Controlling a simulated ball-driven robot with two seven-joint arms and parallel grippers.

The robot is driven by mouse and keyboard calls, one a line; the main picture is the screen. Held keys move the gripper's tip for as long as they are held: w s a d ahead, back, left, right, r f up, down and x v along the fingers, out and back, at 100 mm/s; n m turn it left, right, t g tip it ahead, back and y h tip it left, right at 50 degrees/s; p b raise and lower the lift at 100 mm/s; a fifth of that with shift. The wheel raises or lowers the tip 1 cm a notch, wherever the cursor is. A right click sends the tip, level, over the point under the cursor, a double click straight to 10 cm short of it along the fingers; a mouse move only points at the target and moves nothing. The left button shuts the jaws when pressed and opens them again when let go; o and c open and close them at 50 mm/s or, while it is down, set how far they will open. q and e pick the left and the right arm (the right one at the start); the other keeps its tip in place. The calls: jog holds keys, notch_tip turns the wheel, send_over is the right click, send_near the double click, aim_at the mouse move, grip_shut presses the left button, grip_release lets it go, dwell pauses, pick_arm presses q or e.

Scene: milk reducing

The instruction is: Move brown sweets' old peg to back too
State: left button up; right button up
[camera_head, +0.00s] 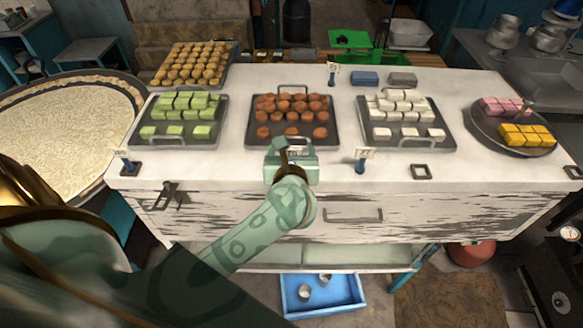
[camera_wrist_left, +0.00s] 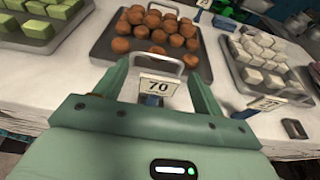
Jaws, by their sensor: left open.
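The brown sweets (camera_head: 290,103) sit in piles on a dark metal tray (camera_head: 257,135) in the middle of the counter; the tray also shows in the wrist view (camera_wrist_left: 98,47). My left gripper (camera_head: 290,150) is in front of this tray, at the counter's front part. In the wrist view my left gripper (camera_wrist_left: 160,74) is open, its fingers on either side of a blue peg (camera_wrist_left: 152,100) holding a white card marked 70 (camera_wrist_left: 158,86). The fingers look apart from the peg. In the head view my gripper mostly hides this peg. My right gripper is not in view.
Trays of green sweets (camera_head: 180,115) and white sweets (camera_head: 405,118) flank the brown ones. Other card pegs stand at front left (camera_head: 128,164), front right (camera_head: 361,162) and the back (camera_head: 332,75). Blue (camera_head: 365,78) and grey (camera_head: 403,79) blocks lie at the back.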

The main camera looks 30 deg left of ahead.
aim_at(292, 151)
pick_arm(q)
jog(key=x, duration=0.3)
jog(key=shift+f+b, duration=0.2)
jog(key=shift+b, duration=0.2)
jog(key=shift+r, duration=0.1)
jog(key=shift+d, duration=0.1)
jog(key=c, duration=1.1)
jog(key=shift+c, duration=0.2)
